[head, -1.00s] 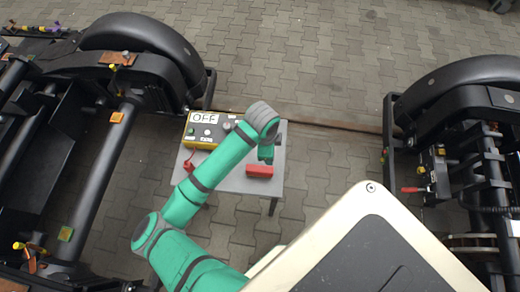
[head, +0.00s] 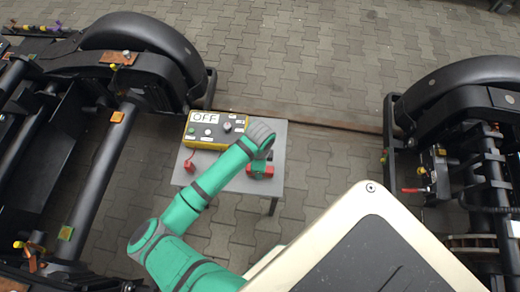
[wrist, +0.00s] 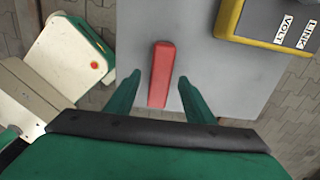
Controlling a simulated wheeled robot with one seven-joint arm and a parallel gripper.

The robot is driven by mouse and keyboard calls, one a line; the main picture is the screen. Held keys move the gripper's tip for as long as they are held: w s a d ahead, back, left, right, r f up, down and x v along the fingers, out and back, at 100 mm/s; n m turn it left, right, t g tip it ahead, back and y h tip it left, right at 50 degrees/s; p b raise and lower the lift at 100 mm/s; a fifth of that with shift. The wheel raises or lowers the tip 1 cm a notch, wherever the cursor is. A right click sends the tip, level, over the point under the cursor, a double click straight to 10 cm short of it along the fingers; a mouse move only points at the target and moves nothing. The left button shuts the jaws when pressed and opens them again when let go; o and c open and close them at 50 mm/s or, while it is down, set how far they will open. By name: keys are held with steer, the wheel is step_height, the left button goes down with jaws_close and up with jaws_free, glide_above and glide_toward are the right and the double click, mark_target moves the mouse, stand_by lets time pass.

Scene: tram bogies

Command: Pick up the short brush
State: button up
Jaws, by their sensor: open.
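A red bar-shaped thing (wrist: 161,75), which I take to be the short brush, lies on a grey table (wrist: 195,25) in the wrist view. No bristles show. My gripper (wrist: 159,77) is open, with one green fingertip on each side of the red bar and a gap on both sides. Whether the fingertips are level with the bar or above it is hard to tell. In the head view the red bar (head: 268,172) shows at the table's right side, partly hidden by my gripper.
A yellow and grey control box (head: 214,131) marked OFF stands at the table's back left. A small red object (head: 189,166) sits at the table's left edge. Black bogies stand left (head: 95,180) and right (head: 470,130). Paving behind the table is mostly clear.

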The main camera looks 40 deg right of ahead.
steer(key=shift+f, duration=1.45)
steer(key=c, duration=1.2)
steer(key=shift+o, duration=0.2)
step_height(320, 180, up, 18)
